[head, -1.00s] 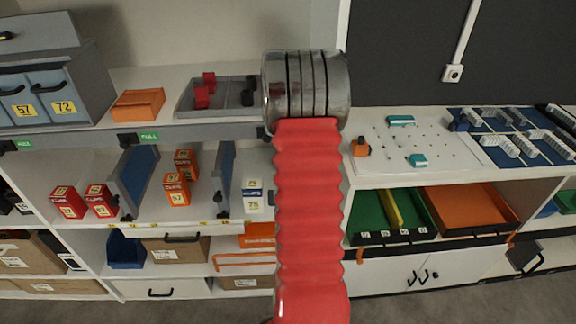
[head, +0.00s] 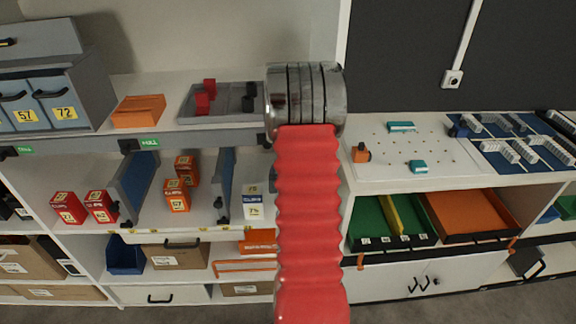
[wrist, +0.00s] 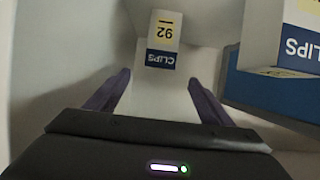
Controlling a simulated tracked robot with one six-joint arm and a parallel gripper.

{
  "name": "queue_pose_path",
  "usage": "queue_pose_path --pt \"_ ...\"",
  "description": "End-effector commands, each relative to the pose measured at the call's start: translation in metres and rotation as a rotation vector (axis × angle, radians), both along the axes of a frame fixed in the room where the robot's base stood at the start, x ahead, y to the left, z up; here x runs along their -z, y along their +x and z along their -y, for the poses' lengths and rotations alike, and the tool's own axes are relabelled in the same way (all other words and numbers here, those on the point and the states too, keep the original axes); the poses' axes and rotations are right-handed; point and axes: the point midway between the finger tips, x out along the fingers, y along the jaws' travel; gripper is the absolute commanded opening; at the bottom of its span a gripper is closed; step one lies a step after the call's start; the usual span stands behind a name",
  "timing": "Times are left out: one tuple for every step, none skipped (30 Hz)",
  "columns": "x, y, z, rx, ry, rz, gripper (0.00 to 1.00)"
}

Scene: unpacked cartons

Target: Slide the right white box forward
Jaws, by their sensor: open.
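In the wrist view a white box (wrist: 163,28) with a blue CLIPS band and a yellow 92 label, its print upside down, is ahead between my fingertips. My gripper (wrist: 160,77) is open, with a finger on each side below the box and nothing between them. I see a gap to the box. A second white CLIPS box (wrist: 290,35) is nearer at the right, by a blue divider (wrist: 262,92). In the head view a white CLIPS box (head: 252,207) shows just left of my red arm. My gripper is hidden behind the arm there.
The shelf also holds another divider (head: 137,187), orange boxes (head: 177,195) and red boxes (head: 68,207) to the left. A grey tray (head: 224,100) and an orange box (head: 139,110) stand on the shelf above. A pale wall (wrist: 40,70) is close on the left in the wrist view.

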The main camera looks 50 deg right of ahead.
Motion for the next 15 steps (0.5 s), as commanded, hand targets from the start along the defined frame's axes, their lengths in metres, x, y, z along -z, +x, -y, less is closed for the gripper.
queue_pose_path --pt "0.002 0.002 0.003 0.000 0.001 -0.001 0.75" --pt "0.004 0.004 0.005 0.000 0.001 -0.001 0.75" --pt "0.005 0.006 0.008 0.000 0.002 -0.001 0.75" --pt "0.006 0.008 0.010 0.000 0.001 -0.001 0.75" --pt "0.008 0.010 0.013 0.000 0.002 -0.001 0.75" --pt "0.010 0.013 0.016 0.000 0.002 -0.001 0.75" --pt "0.012 0.016 0.019 0.000 0.002 -0.001 0.75" --pt "0.013 0.018 0.022 0.000 0.002 -0.001 0.75" --pt "0.015 0.022 0.027 0.000 0.001 -0.001 0.75" --pt "0.017 0.024 0.029 0.000 0.002 -0.001 0.75" --pt "0.019 0.027 0.033 0.000 0.001 -0.001 0.75" --pt "0.021 0.030 0.036 0.000 0.002 -0.001 0.75" --pt "0.023 0.032 0.039 0.001 0.001 -0.002 0.75" --pt "0.024 0.035 0.043 0.001 0.001 -0.002 0.75" --pt "0.026 0.038 0.047 0.001 0.001 -0.002 0.75"
